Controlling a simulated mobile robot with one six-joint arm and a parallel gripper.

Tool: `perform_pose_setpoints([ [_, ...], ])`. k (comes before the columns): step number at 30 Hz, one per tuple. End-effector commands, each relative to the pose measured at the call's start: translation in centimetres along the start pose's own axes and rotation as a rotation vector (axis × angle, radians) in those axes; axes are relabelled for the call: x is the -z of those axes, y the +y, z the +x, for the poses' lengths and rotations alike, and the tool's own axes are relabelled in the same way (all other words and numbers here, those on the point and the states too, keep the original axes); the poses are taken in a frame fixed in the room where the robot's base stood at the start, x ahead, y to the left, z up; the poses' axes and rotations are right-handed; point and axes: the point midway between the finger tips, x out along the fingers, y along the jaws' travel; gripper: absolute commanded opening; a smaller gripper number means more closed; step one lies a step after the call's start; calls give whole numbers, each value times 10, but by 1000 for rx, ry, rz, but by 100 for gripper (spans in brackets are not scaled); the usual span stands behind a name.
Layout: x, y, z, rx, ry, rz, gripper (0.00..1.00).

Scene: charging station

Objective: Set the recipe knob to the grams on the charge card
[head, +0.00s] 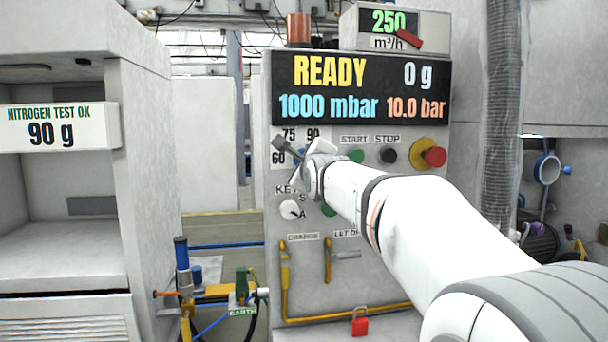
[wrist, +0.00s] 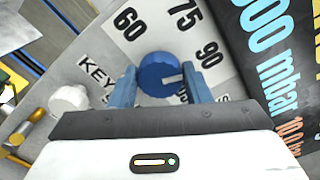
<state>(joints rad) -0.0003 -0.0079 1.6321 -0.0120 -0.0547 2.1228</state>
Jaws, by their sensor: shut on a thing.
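The charge card (head: 40,143) on the left cabinet reads "NITROGEN TEST OK" and "90 g". The recipe knob (wrist: 153,68) is round and blue, with a pale pointer mark. Around it in the wrist view are the printed numbers 60, 75 and 90. The mark points right and slightly up, roughly toward 90; I cannot tell if it is exactly aligned. My gripper (wrist: 164,88) is shut on the knob, one blue finger on each side. In the head view my gripper (head: 303,158) is at the panel and covers most of the knob.
The display (head: 362,88) above reads READY, 0 g, 1000 mbar, 10.0 bar. The red emergency button (head: 434,157) and black stop button (head: 388,155) sit right of my gripper. The white key switch (head: 290,210) is just below. Yellow-handled levers (head: 285,265) are lower on the panel.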

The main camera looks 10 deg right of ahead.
Motion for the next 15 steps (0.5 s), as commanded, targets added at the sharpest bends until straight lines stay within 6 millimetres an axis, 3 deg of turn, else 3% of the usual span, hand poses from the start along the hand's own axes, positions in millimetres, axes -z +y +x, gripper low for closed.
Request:
perform_pose_setpoints([
  [15,1,1,0,-2,2,165,21],
])
